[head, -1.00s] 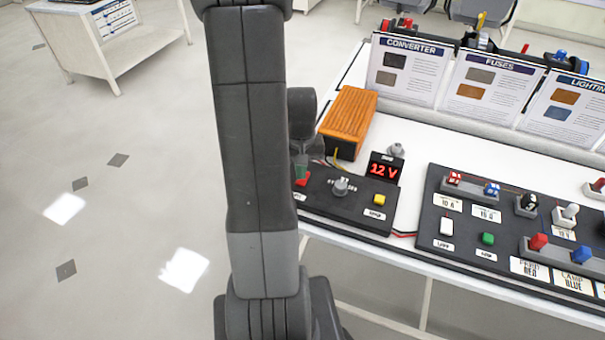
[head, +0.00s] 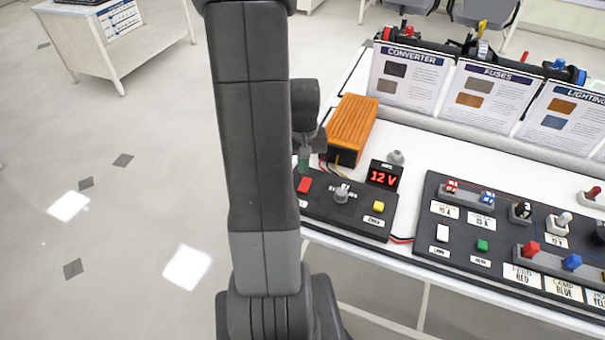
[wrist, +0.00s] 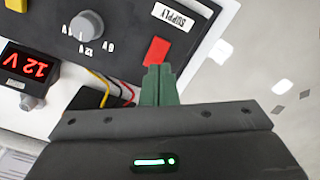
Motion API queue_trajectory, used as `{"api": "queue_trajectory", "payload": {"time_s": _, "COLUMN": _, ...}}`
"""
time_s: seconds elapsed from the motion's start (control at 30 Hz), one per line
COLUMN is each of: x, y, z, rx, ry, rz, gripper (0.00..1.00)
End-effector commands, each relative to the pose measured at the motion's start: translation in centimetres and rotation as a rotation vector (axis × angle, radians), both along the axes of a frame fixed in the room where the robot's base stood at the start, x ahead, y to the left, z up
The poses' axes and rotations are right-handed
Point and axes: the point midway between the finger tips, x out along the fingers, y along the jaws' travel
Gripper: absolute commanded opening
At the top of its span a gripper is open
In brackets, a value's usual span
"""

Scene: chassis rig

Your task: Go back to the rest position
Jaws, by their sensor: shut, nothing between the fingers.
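My gripper (head: 304,168) shows in the head view beside my upright dark arm, with its green fingers pointing down above the left end of the black supply panel (head: 345,212). In the wrist view my gripper (wrist: 158,70) has its two green fingers together, with nothing between them. The red button (head: 304,185) lies just below the fingertips in the head view. The same red button shows in the wrist view (wrist: 157,50), right beyond the tips. The gap between tips and button looks small. My arm hides part of the panel's left end.
The panel also carries a grey knob (head: 342,193), a yellow button (head: 378,207) and a lit 12 V display (head: 383,178). An orange converter box (head: 352,126) stands close behind. A larger black panel (head: 500,235) lies right. Open floor (head: 130,220) is at left.

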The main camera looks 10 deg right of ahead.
Motion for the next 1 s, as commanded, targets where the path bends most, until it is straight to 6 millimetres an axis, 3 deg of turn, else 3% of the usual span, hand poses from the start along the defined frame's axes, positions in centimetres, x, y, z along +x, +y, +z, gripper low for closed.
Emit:
{"api": "queue_trajectory", "payload": {"time_s": 0.27, "x": 0.0, "y": 0.0, "z": -1.3, "rx": 0.0, "ry": 0.001, "rz": 0.0, "gripper": 0.0}}
{"api": "queue_trajectory", "payload": {"time_s": 0.73, "x": 0.0, "y": 0.0, "z": -6.6, "rx": 0.0, "ry": 0.002, "rz": 0.0, "gripper": 0.0}}
{"api": "queue_trajectory", "payload": {"time_s": 1.0, "x": 0.0, "y": 0.0, "z": -6.8, "rx": 0.0, "ry": 0.001, "rz": 0.0, "gripper": 0.0}}
